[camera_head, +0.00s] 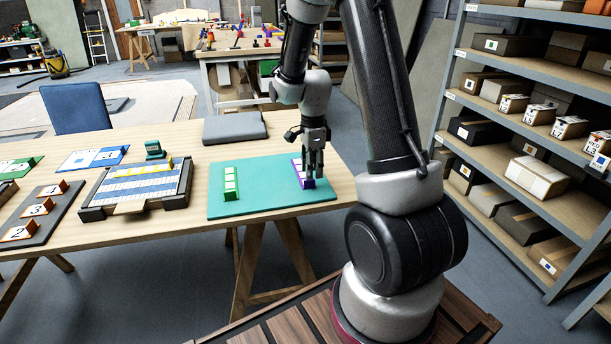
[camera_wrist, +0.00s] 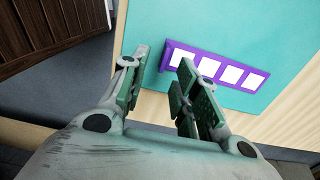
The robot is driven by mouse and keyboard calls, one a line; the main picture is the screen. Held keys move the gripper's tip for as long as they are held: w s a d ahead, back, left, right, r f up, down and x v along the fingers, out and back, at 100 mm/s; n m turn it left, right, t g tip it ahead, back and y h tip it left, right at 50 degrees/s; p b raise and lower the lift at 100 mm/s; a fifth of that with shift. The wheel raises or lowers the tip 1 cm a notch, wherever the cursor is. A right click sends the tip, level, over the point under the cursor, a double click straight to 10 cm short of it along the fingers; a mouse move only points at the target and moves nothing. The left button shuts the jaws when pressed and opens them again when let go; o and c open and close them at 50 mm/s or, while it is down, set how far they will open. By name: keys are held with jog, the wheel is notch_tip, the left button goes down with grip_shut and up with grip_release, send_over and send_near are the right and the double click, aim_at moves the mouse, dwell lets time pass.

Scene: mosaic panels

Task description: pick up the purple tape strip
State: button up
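The purple tape strip (camera_head: 307,183), with a row of white squares, lies flat on the teal mat (camera_head: 262,203) near its right side. In the wrist view the strip (camera_wrist: 250,80) runs rightward from the fingertips. My gripper (camera_head: 313,172) is over the strip in the head view and hides part of it. In the wrist view my gripper (camera_wrist: 165,62) is open, its two fingers apart with nothing held between them. The strip's left end shows between the fingertips, and the right finger overlaps part of it in the picture. I cannot tell whether they touch.
A green strip (camera_head: 230,184) lies on the mat's left side. A grey-framed tray (camera_head: 178,195) with blue and white tiles stands left of the mat. A grey closed case (camera_head: 235,127) lies behind it. Shelves with boxes (camera_head: 540,175) stand right. The mat's middle is clear.

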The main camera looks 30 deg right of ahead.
jog(key=f, duration=0.5)
jog(key=shift+w+d, duration=0.1)
jog(key=shift+w, duration=0.1)
grip_shut()
